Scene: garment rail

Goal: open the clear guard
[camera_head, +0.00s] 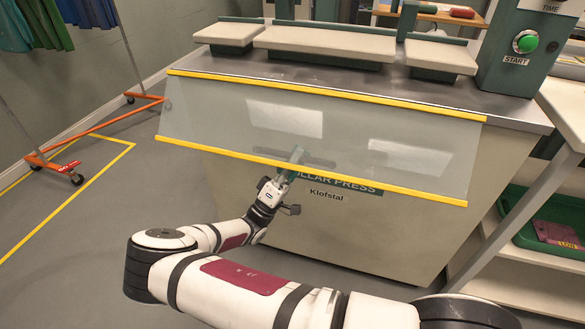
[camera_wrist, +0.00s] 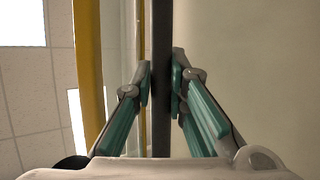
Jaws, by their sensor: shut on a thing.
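The clear guard (camera_head: 215,112) is a see-through panel with yellow strips along its upper and lower edges. It slopes down in front of the collar press, lower edge towards me. My gripper (camera_head: 296,155) is at the middle of the lower edge, its fingertips partly seen through the panel. In the wrist view, the teal fingers (camera_wrist: 161,84) are shut on a dark bar (camera_wrist: 162,35), one on each side. This looks like the guard's handle. A yellow strip (camera_wrist: 88,60) of the guard runs alongside the bar, to its left.
The press (camera_head: 330,235) stands behind the guard, with pale padded plates (camera_head: 325,43) on top. A control box (camera_head: 525,50) with a green START button is at right, above a shelf with a green tray (camera_head: 525,225). An orange rail (camera_head: 95,130) stands left.

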